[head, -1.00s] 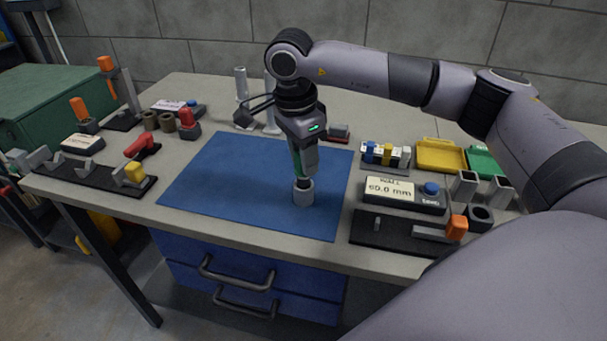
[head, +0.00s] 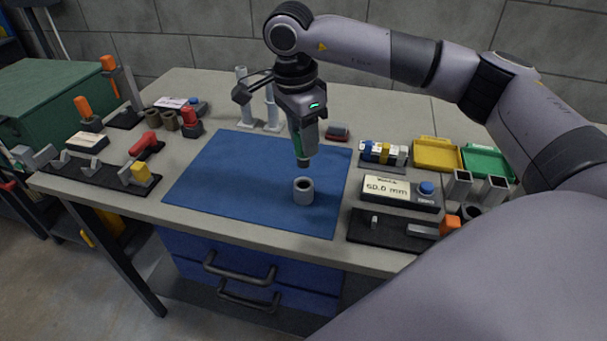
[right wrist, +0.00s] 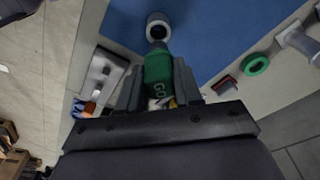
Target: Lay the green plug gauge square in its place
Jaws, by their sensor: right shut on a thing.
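My right gripper (head: 301,132) is shut on the green plug gauge (head: 299,147), which points down, its dark tip lowest. In the right wrist view the gauge (right wrist: 158,68) sits between the fingers, with "GO" lettering on its body. A grey hollow cylinder (head: 303,192) stands upright on the blue mat (head: 240,180), below and slightly nearer than the gauge tip. A gap shows between tip and cylinder. The cylinder's open bore also shows in the right wrist view (right wrist: 158,27). My left gripper is not in view.
Grey posts (head: 246,115) stand behind the mat. A green ring (right wrist: 256,64) shows in the right wrist view. The mat's left half is clear.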

